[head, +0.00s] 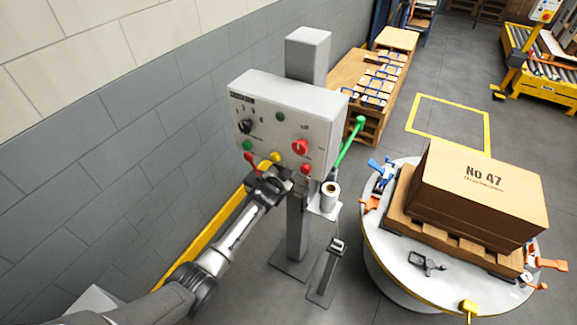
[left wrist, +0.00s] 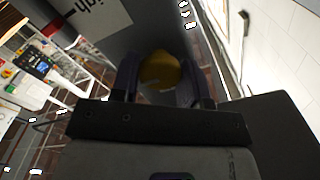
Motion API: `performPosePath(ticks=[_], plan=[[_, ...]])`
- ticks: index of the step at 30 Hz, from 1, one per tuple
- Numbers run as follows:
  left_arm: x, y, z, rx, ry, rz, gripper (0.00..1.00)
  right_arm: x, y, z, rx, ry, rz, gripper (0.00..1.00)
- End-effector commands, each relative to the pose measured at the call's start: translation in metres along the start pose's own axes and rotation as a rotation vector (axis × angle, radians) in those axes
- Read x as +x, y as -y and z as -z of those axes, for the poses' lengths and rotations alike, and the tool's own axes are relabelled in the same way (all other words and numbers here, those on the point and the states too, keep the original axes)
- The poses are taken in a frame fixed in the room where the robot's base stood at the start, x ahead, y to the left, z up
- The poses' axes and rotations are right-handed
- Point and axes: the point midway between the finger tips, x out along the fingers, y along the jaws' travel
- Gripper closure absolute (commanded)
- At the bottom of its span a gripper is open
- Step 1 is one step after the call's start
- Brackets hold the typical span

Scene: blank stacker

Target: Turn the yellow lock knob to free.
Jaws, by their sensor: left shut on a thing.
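The yellow lock knob (head: 276,157) sits at the lower edge of the grey control panel (head: 262,100). My left gripper (head: 272,172) reaches up to it from below and largely covers it in the head view. In the left wrist view the round yellow knob (left wrist: 162,70) sits between the two fingers of my left gripper (left wrist: 161,85), which is shut on it. The knob's markings and its turned position cannot be read. My right gripper is in neither view.
Close to the knob are a red-handled lever (head: 251,160), a green button (head: 247,145), a red button (head: 306,168) and a red rotary switch (head: 299,147). A green lever (head: 352,140) juts out right. A round table (head: 385,255) bears a boxed pallet.

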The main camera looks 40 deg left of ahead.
Motion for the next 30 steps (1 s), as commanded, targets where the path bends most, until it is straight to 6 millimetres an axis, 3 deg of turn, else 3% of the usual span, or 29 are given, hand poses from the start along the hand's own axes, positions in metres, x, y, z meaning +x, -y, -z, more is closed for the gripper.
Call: performPosePath(ticks=[4,5,12,23,30], plan=[[0.000,0.000,-0.001,0.003,0.002,-0.001,0.82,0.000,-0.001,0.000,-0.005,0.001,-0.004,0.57],[0.000,0.000,-0.001,0.003,0.002,-0.001,0.57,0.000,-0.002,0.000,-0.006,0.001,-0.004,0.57],[0.000,0.000,-0.001,0.001,0.001,-0.001,0.34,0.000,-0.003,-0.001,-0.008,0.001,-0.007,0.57],[-0.005,0.000,0.000,0.000,0.000,-0.001,0.33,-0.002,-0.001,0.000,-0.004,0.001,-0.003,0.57],[-0.040,0.000,0.001,0.000,0.002,-0.002,0.33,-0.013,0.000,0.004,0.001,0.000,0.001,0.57]])
